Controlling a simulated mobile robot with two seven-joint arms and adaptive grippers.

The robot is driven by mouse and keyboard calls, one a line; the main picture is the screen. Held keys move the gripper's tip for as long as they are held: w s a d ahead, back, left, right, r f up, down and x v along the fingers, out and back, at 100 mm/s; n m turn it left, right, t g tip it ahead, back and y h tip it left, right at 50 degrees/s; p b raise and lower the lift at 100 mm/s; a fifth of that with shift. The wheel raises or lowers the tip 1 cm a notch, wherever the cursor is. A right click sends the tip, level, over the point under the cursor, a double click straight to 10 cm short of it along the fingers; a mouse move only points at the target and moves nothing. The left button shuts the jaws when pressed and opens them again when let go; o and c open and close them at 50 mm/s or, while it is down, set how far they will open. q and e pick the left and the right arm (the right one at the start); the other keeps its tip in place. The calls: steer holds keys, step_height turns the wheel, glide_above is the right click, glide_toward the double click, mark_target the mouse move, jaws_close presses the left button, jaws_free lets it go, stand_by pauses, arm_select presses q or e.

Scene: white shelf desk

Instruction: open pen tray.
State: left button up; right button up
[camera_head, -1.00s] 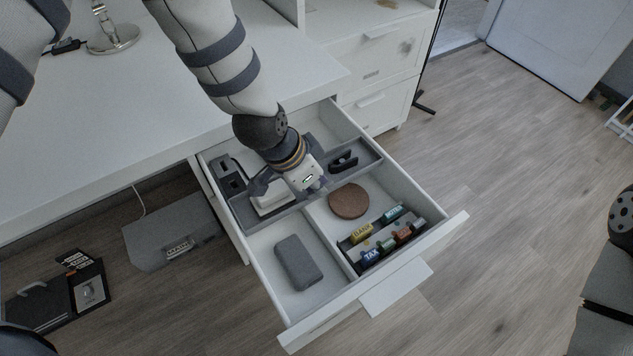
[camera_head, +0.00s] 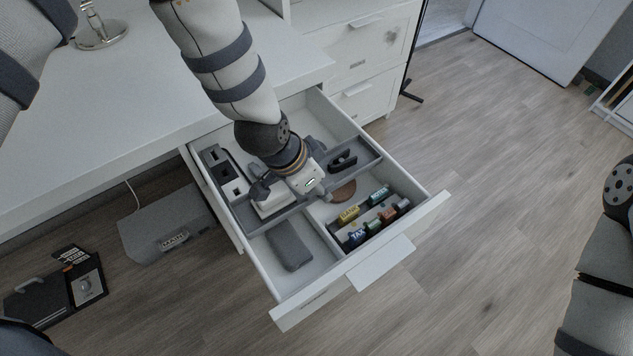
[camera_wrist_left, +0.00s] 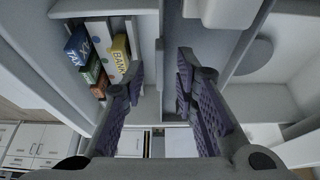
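The grey pen tray (camera_head: 364,155) lies across the open white drawer (camera_head: 296,312), above its lower compartments. It holds dark box-like items (camera_head: 213,158) at its left, a white block (camera_head: 273,206) near the middle and a black item (camera_head: 343,161) at its right. My left gripper (camera_head: 292,195) is down at the tray's front middle and hides part of it. In the left wrist view its fingers (camera_wrist_left: 161,68) are apart, with a narrow wall between them; I cannot tell whether they touch it. My right gripper is out of view.
In front of the tray, the drawer holds a brown disc (camera_head: 344,190), partly covered, a grey case (camera_head: 288,245) and several labelled rolls (camera_head: 348,214). The white desk (camera_head: 110,110) is behind. A cabinet (camera_head: 358,70) stands at the back right. Open floor (camera_head: 500,150) lies right.

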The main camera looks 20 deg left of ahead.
arm_select(q)
steer(key=v, duration=1.2)
